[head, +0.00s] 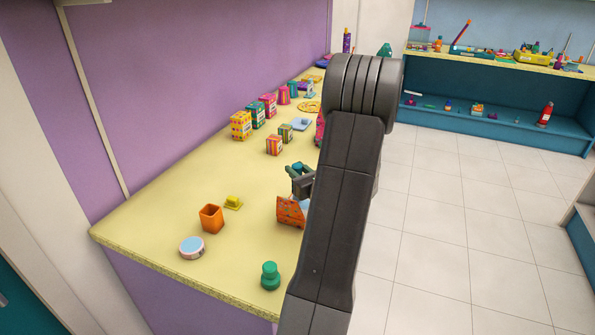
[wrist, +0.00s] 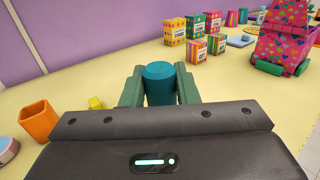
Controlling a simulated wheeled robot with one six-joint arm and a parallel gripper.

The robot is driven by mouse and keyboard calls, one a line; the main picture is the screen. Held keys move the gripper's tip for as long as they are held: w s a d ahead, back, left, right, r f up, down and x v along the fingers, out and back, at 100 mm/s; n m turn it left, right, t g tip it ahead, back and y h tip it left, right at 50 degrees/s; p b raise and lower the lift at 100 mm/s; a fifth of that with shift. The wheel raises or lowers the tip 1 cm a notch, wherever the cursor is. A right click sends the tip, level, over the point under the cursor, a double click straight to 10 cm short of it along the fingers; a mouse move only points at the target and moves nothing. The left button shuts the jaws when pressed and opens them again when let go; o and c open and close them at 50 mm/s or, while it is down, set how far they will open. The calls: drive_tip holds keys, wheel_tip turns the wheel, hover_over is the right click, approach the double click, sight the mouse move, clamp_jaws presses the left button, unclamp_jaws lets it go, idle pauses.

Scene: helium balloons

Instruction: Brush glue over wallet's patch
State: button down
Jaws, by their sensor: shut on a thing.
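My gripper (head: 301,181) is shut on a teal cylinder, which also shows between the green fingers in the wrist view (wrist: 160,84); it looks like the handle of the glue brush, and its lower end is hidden. An orange patterned piece (head: 290,212), probably the wallet, is on the yellow counter just below my gripper in the head view. A light blue area shows at its right edge, partly behind my arm; I cannot tell whether it is the patch. Whether the brush touches the wallet is hidden. The wallet is not visible in the wrist view.
An orange square cup (head: 211,219), a round tin with a pale blue top (head: 191,247), a small yellow object (head: 233,202) and a green knobbed object (head: 270,276) stand nearby. Several patterned boxes (head: 241,126) and a pink heart-patterned object (wrist: 288,35) stand farther back.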

drive_tip(key=shift+f, duration=0.15)
drive_tip(key=shift+f+b, duration=0.5)
drive_tip(key=shift+b, duration=0.1)
drive_tip(key=shift+s+a+r+b, duration=0.1)
drive_tip(key=shift+s+a+b, duration=0.15)
drive_tip(key=shift+s, duration=0.35)
drive_tip(key=shift+s+a+b, duration=0.15)
drive_tip(key=shift+s+a, duration=0.1)
drive_tip(key=shift+s, duration=0.3)
drive_tip(key=shift+w+d, duration=0.3)
drive_tip(key=shift+w, duration=0.5)
drive_tip(key=shift+w+d, duration=0.35)
drive_tip(key=shift+w, duration=0.4)
drive_tip(key=shift+w+d, duration=0.3)
drive_tip(key=shift+w, duration=0.5)
drive_tip(key=shift+s, duration=0.1)
